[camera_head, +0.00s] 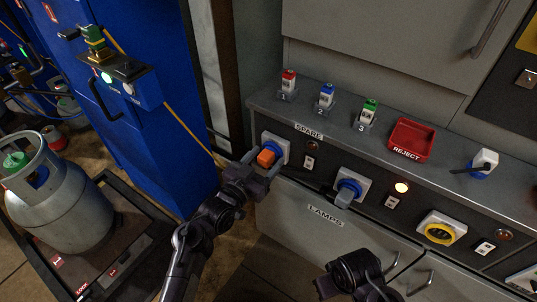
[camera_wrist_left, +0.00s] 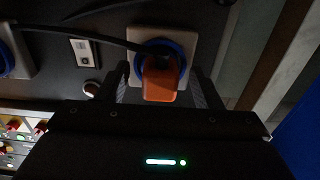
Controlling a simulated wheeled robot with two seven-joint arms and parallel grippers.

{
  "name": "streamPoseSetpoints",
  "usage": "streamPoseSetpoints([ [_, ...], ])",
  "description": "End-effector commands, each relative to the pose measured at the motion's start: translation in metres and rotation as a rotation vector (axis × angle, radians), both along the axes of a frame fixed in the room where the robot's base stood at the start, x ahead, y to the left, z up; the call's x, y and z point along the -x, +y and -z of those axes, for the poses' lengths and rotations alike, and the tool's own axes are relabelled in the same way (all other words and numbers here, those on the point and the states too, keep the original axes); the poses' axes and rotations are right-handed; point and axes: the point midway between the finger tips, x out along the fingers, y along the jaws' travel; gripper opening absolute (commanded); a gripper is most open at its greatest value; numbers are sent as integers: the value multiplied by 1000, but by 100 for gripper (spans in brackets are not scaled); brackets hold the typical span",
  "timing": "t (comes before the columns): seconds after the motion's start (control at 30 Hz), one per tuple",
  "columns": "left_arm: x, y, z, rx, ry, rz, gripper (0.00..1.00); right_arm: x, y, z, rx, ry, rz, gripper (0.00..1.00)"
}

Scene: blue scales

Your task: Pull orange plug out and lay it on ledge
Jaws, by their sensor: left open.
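The orange plug (camera_head: 266,158) sits in a blue round socket on a white plate (camera_head: 279,143) on the sloped panel front, below the SPARE label. In the left wrist view the orange plug (camera_wrist_left: 160,80) is in the blue socket ring, with a dark cable running left. My left gripper (camera_head: 260,168) is open, its fingers on either side of the plug with visible gaps in the wrist view. The ledge (camera_head: 445,162) is the grey top above the panel. My right gripper (camera_head: 358,275) is low in the head view, away from the plug; its jaw state is unclear.
The ledge holds red (camera_head: 288,80), blue (camera_head: 326,95) and green (camera_head: 368,111) topped items, a red REJECT tray (camera_head: 411,139) and a white-and-blue plug (camera_head: 484,163). A grey plug (camera_head: 346,190) is in the socket to the right. A gas cylinder (camera_head: 58,205) stands left.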

Motion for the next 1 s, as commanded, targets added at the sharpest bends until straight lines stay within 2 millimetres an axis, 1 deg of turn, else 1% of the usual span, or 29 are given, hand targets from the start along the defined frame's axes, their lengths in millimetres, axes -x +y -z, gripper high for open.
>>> streamPoseSetpoints([
  [0.47, 0, 0, 0, 0, 0, 0, 60, 0, 0, 0, 0, 1, 0, 0],
  [0.73, 0, 0, 0, -1, 1, 0, 60, 0, 0, -6, 0, 1, 0, 0],
  [0.97, 0, 0, 0, 0, 0, 0, 60, 0, 0, -5, 0, 1, 0, 0],
  [1.0, 0, 0, 0, 0, 0, 0, 57, 0, 0, -5, 0, 1, 0, 0],
])
